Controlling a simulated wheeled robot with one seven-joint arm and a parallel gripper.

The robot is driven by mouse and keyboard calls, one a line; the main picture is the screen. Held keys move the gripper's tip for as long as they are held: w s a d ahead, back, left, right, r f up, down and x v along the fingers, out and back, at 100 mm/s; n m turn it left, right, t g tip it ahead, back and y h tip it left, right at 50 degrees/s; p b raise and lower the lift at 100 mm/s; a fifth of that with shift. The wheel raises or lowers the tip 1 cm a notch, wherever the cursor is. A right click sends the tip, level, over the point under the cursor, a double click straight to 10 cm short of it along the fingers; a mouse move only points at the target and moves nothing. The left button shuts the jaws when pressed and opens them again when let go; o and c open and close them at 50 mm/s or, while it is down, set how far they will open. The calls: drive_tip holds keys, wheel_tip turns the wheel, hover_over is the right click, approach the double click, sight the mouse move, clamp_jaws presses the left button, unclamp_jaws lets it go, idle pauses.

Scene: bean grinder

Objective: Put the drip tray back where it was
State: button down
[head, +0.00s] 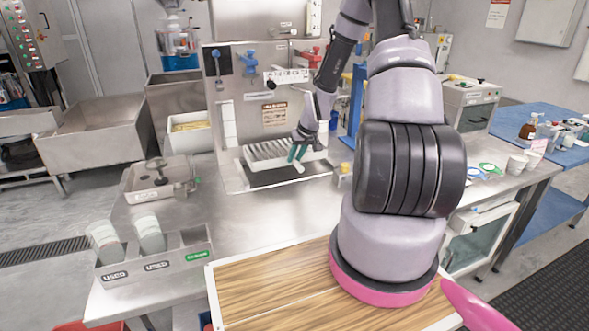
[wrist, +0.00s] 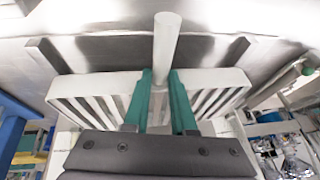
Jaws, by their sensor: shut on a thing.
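The drip tray (head: 262,153) is a white slatted tray at the front of the steel grinder machine. In the wrist view the tray (wrist: 95,95) spreads to both sides of my teal fingers. My gripper (head: 297,153) is shut on the tray's white round handle, which also shows in the wrist view (wrist: 167,45) sticking out between the fingertips (wrist: 161,75). A dark rectangular recess (head: 285,177) lies in the counter below and in front of the tray. In the head view the tray appears above and behind it; the exact gap cannot be told. My fingers hide the tray's middle.
A grey caddy with cups (head: 155,263) stands front left, and a metal box (head: 155,182) left of the recess. A wooden board (head: 275,290) lies in front. Blue and red knobs (head: 249,62) are on the machine above the tray. The counter between board and recess is clear.

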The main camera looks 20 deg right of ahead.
drive_tip(key=shift+f, duration=2.4)
drive_tip(key=shift+f, duration=0.1)
drive_tip(key=c, duration=0.7)
unclamp_jaws()
drive_tip(key=shift+c, duration=0.2)
